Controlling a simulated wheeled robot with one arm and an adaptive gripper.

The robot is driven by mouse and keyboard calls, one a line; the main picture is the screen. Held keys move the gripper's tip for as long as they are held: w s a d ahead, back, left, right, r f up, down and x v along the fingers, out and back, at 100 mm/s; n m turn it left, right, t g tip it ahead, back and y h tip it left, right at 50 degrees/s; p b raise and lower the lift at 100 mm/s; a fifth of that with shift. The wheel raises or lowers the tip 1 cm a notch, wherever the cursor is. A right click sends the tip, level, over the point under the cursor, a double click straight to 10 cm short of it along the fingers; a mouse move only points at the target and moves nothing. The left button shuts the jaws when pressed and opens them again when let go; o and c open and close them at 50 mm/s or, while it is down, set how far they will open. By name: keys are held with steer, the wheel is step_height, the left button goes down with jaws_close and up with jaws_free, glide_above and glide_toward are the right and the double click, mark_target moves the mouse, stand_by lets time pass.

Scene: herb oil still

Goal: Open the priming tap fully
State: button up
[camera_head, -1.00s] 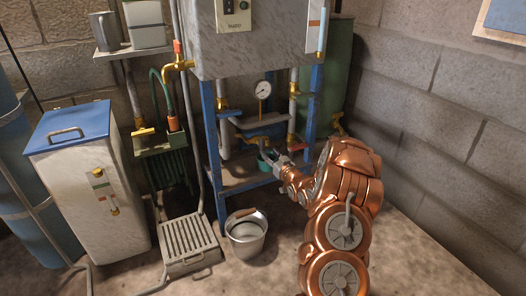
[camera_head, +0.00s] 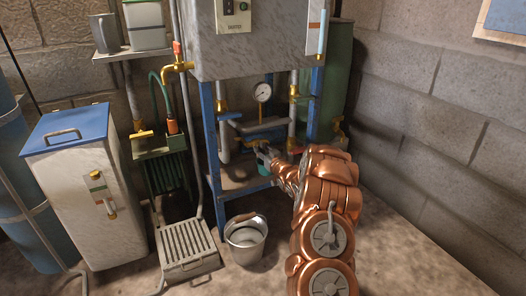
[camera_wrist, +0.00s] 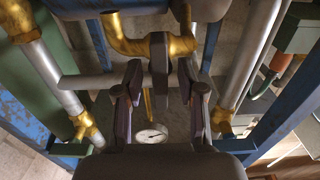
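In the wrist view, a brass pipe fitting (camera_wrist: 128,42) with a flat grey lever-like piece (camera_wrist: 160,58) lies ahead of my gripper (camera_wrist: 160,76). The two dark fingers are apart, one on each side of the grey piece, with visible gaps. I cannot tell how near it is in depth, or for certain that it is the priming tap's handle. In the head view my gripper (camera_head: 261,152) reaches into the blue frame, below the round gauge (camera_head: 263,92). My copper arm comes from the lower right and partly hides the fittings there.
The blue frame's legs (camera_head: 212,165) and upright pipes stand on both sides of my gripper. A metal bucket (camera_head: 246,240) stands on the floor in front. A slatted metal stand (camera_head: 186,243) and a blue-lidded cabinet (camera_head: 85,190) are to the left. Floor at right is open.

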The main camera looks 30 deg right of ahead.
steer(key=shift+c, duration=0.3)
jaws_close()
steer(key=n+p, duration=0.2)
steer(key=n, duration=0.1)
steer(key=shift+r+n+p, duration=0.15)
steer(key=shift+n+p, duration=0.15)
steer(key=shift+n, duration=0.1)
steer(key=n+p, duration=0.1)
steer(key=n, duration=0.2)
steer(key=shift+a+n, duration=0.1)
steer(key=shift+n, duration=0.2)
steer(key=n, duration=0.5)
steer(key=shift+a+f+b, duration=0.1)
steer(key=shift+f+b, duration=0.2)
steer(key=shift+b, duration=0.05)
steer(key=n+b, duration=0.2)
steer(key=n, duration=0.2)
steer(key=shift+f, duration=0.15)
steer(key=shift+n+b, duration=0.75)
steer(key=shift+n, duration=0.15)
